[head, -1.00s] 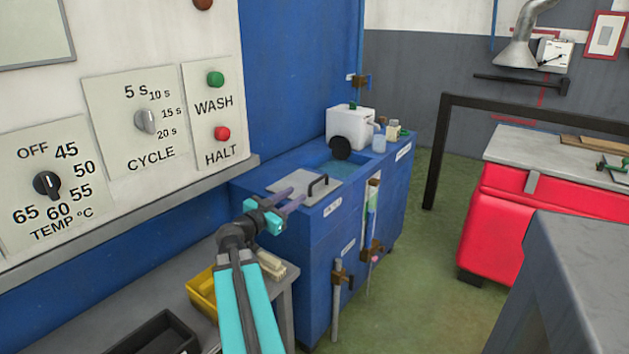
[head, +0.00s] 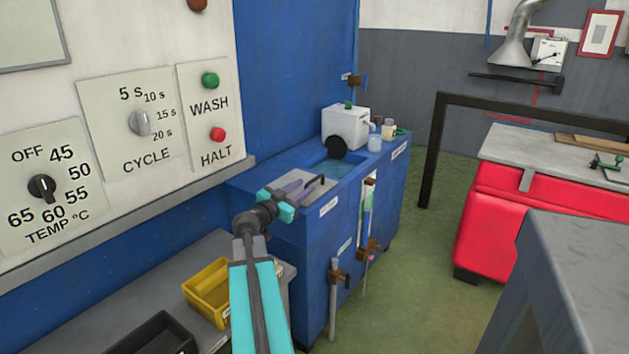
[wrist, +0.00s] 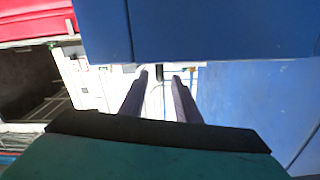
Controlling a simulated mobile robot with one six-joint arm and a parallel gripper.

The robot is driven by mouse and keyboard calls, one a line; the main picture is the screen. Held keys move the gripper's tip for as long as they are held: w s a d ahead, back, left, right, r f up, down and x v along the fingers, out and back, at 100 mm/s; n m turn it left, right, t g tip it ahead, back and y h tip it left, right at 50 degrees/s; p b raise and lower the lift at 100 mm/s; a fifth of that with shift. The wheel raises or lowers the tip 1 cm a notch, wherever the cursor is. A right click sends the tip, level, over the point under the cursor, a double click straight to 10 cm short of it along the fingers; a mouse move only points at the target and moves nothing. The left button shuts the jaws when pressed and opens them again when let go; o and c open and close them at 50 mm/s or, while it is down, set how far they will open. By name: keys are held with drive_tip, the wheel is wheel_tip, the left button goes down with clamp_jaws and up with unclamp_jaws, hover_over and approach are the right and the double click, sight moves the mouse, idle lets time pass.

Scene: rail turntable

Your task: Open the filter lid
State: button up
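The filter lid (head: 307,198) is a flat grey plate lying on the near end of the blue tank's top. A dark bar handle (head: 319,182) stands on it. The lid looks flat and closed. My gripper (head: 301,185) reaches in from the near left, with its two purple-grey fingers over the lid and close to the handle. Its fingers stand apart in the wrist view (wrist: 160,76), with a gap between them. I cannot tell whether they touch the handle. The gripper covers part of the lid.
The blue tank (head: 310,233) has a water-filled opening (head: 334,167) behind the lid, and a white container (head: 345,127) and jars at its far end. Pipes with valves (head: 337,275) stand at its front. A yellow bin (head: 206,292) sits on the near bench. Green floor is free to the right.

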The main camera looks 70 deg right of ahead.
sight(309, 183)
drive_tip(key=shift+x, duration=3.45)
clamp_jaws()
